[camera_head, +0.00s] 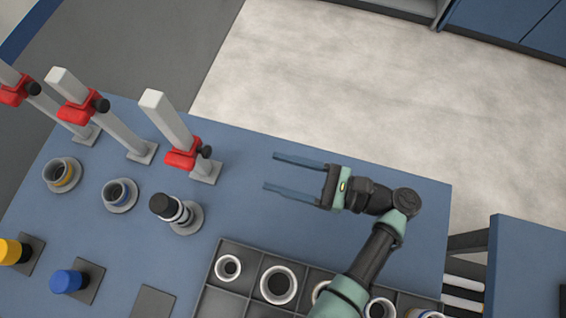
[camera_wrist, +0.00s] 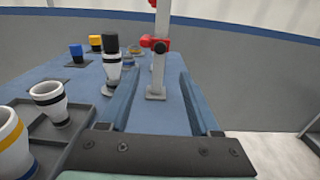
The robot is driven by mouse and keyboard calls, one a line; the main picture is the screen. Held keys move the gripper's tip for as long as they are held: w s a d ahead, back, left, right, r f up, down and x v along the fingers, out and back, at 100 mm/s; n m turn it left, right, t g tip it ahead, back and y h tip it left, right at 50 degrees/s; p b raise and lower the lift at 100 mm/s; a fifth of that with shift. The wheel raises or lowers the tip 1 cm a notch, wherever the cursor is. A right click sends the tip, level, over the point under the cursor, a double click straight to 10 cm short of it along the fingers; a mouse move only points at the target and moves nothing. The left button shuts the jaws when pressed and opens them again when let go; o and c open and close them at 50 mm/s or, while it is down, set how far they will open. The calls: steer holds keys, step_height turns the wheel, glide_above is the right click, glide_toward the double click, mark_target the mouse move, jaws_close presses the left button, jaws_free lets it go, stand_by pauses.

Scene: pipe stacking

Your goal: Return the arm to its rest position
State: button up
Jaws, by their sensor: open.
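My gripper (camera_head: 270,172) is open and empty, its two long blue fingers apart and pointing left above the blue table (camera_head: 330,165) in the head view. My arm reaches in from the lower right. In the wrist view the open fingers (camera_wrist: 155,85) frame the foot of a grey post with a red clamp (camera_wrist: 156,43). That clamp post (camera_head: 180,150) stands left of my fingertips in the head view, apart from them. A stack with a black top (camera_head: 165,207) stands on a round base left of the gripper and also shows in the wrist view (camera_wrist: 111,60).
A dark divided tray (camera_head: 215,300) with several white pipe pieces lies below my arm. Two round holders (camera_head: 62,174) (camera_head: 120,194), a blue cylinder (camera_head: 68,281) and a yellow cylinder (camera_head: 12,252) stand at left. Two more clamp posts stand behind. The table's back right is clear.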

stand_by(0.4)
steer(key=w+d+r+n+t+h, duration=0.1)
steer(key=w+r+n+t+h, duration=0.1)
steer(key=w+r+n+h, duration=0.45)
steer(key=w+d+r+n+t+h, duration=0.1)
steer(key=w+r+n+h, duration=0.25)
steer(key=w, duration=0.65)
steer(key=w+r+n+t+h, duration=0.25)
steer(key=w+r+t, duration=0.2)
steer(key=r, duration=0.75)
step_height(320, 180, up, 12)
steer(key=n+t+h, duration=0.2)
steer(key=n+t, duration=0.2)
steer(key=s+a+r+n+t, duration=0.1)
steer(key=s+r+t, duration=0.2)
steer(key=s+r, duration=0.2)
steer(key=s+a+r+n+t+h, duration=0.1)
steer(key=s+r, duration=0.4)
steer(key=r, duration=0.7)
steer(key=s+a+r+n+t+h, duration=0.1)
steer(key=s+r+n+t, duration=0.2)
steer(key=s+r+t, duration=0.2)
step_height(320, 180, up, 3)
steer(key=shift+s+a+r, duration=0.15)
steer(key=shift+s+a, duration=0.1)
steer(key=shift+s, duration=0.2)
steer(key=shift+s+r+n+t+h, duration=0.1)
steer(key=shift+n+t+h, duration=0.15)
steer(key=shift+t, duration=0.1)
steer(key=shift+c, duration=1.1)
